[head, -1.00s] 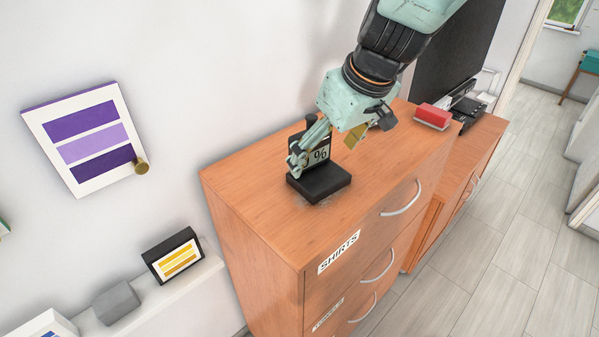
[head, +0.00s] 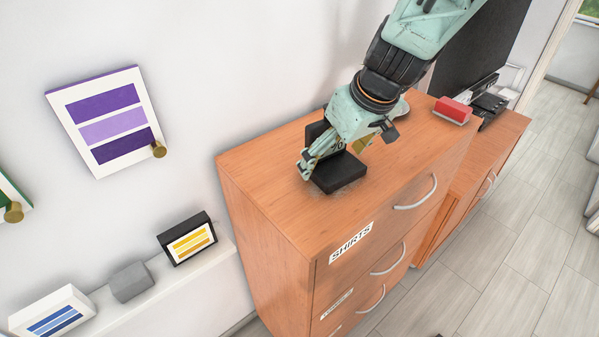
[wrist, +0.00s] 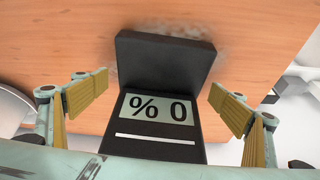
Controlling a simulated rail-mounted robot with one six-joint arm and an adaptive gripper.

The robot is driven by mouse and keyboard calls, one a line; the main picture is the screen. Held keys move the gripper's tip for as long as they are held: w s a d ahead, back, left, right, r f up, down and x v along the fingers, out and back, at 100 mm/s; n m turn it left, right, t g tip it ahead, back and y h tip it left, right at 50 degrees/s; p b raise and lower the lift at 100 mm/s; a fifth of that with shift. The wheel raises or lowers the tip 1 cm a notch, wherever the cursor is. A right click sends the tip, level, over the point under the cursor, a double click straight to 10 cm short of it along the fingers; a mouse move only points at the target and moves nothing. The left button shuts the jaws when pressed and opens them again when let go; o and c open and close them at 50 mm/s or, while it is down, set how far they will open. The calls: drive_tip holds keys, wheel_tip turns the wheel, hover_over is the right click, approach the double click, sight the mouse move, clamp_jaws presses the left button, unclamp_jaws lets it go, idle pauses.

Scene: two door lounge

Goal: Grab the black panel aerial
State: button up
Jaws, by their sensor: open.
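The black panel aerial (head: 340,173) stands on top of the wooden drawer cabinet. It has a flat black base and an upright black panel, which is mostly hidden behind my gripper in the head view. My gripper (head: 334,153) is open and tilted down over the panel. In the wrist view its two yellow-padded fingers (wrist: 158,93) are on either side of the panel, with gaps between.
The drawer cabinet (head: 262,182) carries a "SHIRTS" label. A red block (head: 453,109) lies toward its far end, near a large black screen (head: 490,45). The wall stands close behind the aerial. A white shelf (head: 150,297) with small frames is at lower left. The cabinet top in front is clear.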

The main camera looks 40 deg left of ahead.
idle(0.5)
drive_tip(key=c, duration=1.3)
drive_tip(key=shift+a+r, duration=0.1)
drive_tip(key=shift+r, duration=0.1)
drive_tip(key=shift+s+r, duration=0.15)
drive_tip(key=shift+r, duration=4.9)
